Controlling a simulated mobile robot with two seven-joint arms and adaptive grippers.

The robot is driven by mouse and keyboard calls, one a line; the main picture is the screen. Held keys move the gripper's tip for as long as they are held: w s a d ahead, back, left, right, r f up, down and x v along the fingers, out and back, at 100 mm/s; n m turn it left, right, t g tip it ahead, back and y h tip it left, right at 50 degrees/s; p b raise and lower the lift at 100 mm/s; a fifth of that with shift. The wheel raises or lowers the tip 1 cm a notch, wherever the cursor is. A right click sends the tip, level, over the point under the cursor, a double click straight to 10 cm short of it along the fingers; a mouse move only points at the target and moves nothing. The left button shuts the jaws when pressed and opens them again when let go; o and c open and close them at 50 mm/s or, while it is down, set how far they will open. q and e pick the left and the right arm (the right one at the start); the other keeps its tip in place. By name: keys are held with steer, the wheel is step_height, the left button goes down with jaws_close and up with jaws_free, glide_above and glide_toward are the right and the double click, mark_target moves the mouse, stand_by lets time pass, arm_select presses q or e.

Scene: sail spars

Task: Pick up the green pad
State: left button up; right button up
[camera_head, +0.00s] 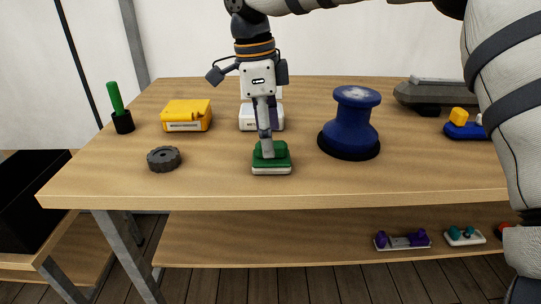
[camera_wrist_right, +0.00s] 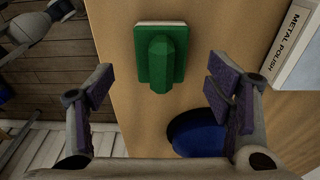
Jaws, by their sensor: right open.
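The green pad (camera_head: 272,157), a green block with a raised ridge grip and a pale underside, lies on the wooden table near its front edge. It also shows in the right wrist view (camera_wrist_right: 161,56), upper middle. My right gripper (camera_head: 266,152) points down over the pad, and its finger hides part of the grip in the head view. In the right wrist view, the open fingers (camera_wrist_right: 158,88) stand on either side, with the pad's grip between and ahead of them. Nothing is held, and I see no contact. My left gripper is not in view.
A blue spool-shaped body (camera_head: 352,125) stands close right of the pad. A white metal polish box (camera_head: 247,118) is behind my gripper. A dark knurled wheel (camera_head: 164,159), yellow box (camera_head: 187,115) and green-handled tool in a black cup (camera_head: 122,122) are left. Several items lie on the lower shelf.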

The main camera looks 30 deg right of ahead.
mark_target(281, 165)
steer(key=f, duration=0.4)
steer(key=shift+s+d+f, duration=0.2)
steer(key=shift+d+f, duration=0.05)
steer(key=shift+d, duration=0.15)
steer(key=c, duration=1.3)
steer(key=shift+o, duration=0.2)
steer(key=shift+r, duration=0.1)
